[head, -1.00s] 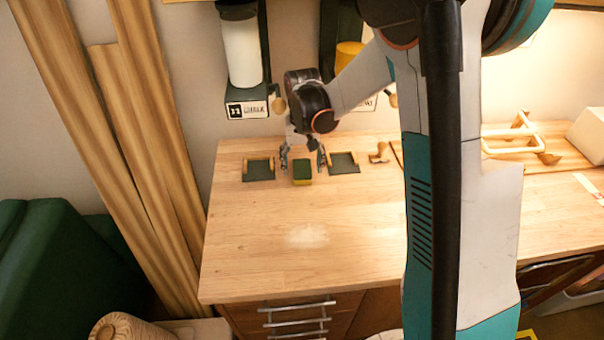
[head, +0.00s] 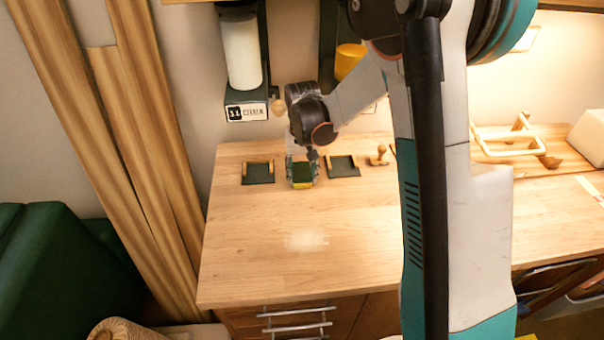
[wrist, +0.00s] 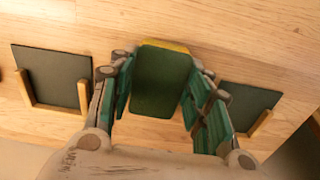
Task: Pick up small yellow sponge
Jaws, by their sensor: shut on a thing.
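The small sponge (head: 302,175) has a dark green top and a yellow lower part. It is at the back left of the wooden table, between two dark square plates. My gripper (head: 302,172) is around it from above, with a finger on its left and right sides. In the wrist view the sponge (wrist: 162,80) shows its green face and a yellow strip along the far edge. My gripper's (wrist: 160,95) teal-padded fingers are shut on its two sides. I cannot tell whether the sponge is clear of the tabletop.
Dark plates with wooden rails flank the sponge, left (head: 258,179) and right (head: 343,171). A wooden knob (head: 378,156) stands farther right. Dispensers with a white cylinder (head: 243,55) and a yellow cylinder (head: 349,60) hang above. The table's front (head: 260,265) is mostly clear, with a pale powder patch.

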